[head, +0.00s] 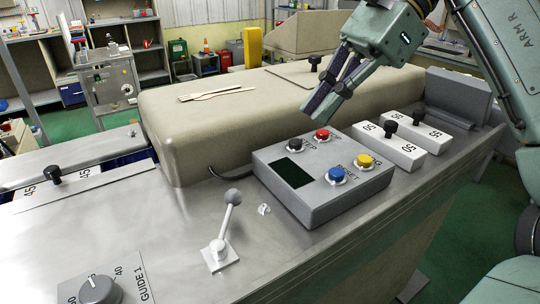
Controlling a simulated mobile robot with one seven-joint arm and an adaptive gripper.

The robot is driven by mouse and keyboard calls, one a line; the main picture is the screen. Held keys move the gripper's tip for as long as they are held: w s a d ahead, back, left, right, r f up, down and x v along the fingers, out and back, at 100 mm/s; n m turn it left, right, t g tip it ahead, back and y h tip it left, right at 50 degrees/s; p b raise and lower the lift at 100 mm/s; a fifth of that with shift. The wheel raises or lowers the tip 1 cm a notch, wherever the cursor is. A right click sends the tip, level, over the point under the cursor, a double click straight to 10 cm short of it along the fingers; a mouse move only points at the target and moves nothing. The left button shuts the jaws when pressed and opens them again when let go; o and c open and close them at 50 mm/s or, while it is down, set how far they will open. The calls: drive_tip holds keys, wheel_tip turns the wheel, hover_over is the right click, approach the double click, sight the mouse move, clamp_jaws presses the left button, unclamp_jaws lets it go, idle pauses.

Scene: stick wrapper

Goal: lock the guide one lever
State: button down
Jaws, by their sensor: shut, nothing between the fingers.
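A small silver lever (226,222) with a grey ball knob stands on a square plate on the metal worktop, tilted up toward the knob. Left of it, a grey dial (100,289) sits on a plate labelled "GUIDE 1", partly cut off by the bottom edge. My gripper (316,108) is shut and empty, with its dark fingers pointing down and left. It is in the air above the control box, to the upper right of the lever and well apart from it.
The grey control box (313,207) with several coloured buttons stands right of the lever. White numbered blocks (388,148) with black knobs lie behind it. A long beige cover (220,125) holds flat wooden sticks (216,93). The worktop around the lever is mostly clear.

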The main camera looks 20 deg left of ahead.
drive_tip(key=shift+s+r, duration=0.1)
drive_tip(key=shift+s, duration=0.05)
approach(226, 220)
drive_tip(key=f, duration=0.1)
drive_tip(key=w+a+f, duration=0.1)
drive_tip(key=f, duration=0.1)
drive_tip(key=w+a+f, duration=0.1)
drive_tip(key=shift+w+f+b, duration=0.1)
drive_tip(key=shift+f+b, duration=0.2)
drive_tip(key=shift+f, duration=0.1)
